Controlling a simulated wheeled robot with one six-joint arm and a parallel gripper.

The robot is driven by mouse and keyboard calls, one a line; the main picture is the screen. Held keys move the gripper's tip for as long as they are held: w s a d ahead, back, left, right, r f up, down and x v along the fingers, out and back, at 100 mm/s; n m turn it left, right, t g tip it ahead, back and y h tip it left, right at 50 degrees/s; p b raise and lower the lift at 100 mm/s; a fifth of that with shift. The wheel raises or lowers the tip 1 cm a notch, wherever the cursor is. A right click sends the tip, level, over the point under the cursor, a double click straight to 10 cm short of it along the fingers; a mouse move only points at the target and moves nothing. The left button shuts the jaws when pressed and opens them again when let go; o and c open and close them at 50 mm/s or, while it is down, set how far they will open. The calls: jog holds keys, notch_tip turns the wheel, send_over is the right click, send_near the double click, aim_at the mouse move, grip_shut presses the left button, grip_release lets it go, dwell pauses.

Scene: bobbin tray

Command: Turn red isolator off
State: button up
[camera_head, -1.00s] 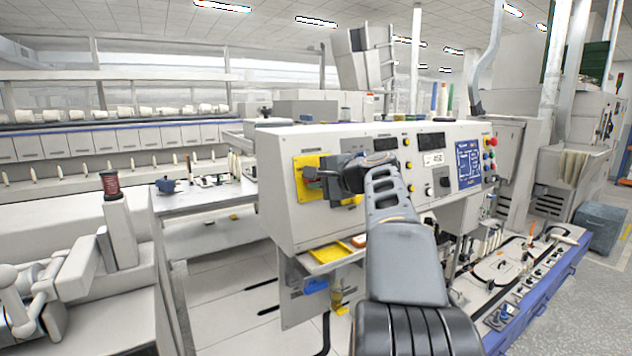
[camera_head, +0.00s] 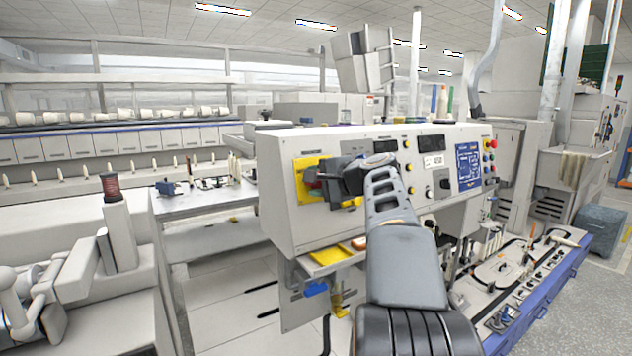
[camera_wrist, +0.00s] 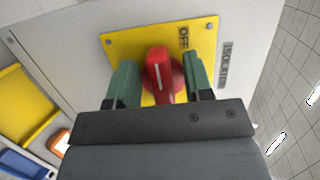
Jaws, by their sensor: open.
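In the head view my gripper (camera_head: 318,183) hides most of the handle, before the yellow plate (camera_head: 306,165).
The grey control panel (camera_head: 280,215) carries buttons, displays and a blue screen (camera_head: 468,166) to the right. A yellow tray (camera_head: 330,254) lies below the panel. A table (camera_head: 200,204) with small parts stands to the left. The floor between them is clear.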

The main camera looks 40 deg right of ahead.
jog(key=shift+s, duration=0.1)
jog(key=v, duration=1.3)
jog(key=shift+s+r+b, duration=0.2)
jog(key=shift+s+b, duration=0.1)
jog(key=shift+b, duration=0.1)
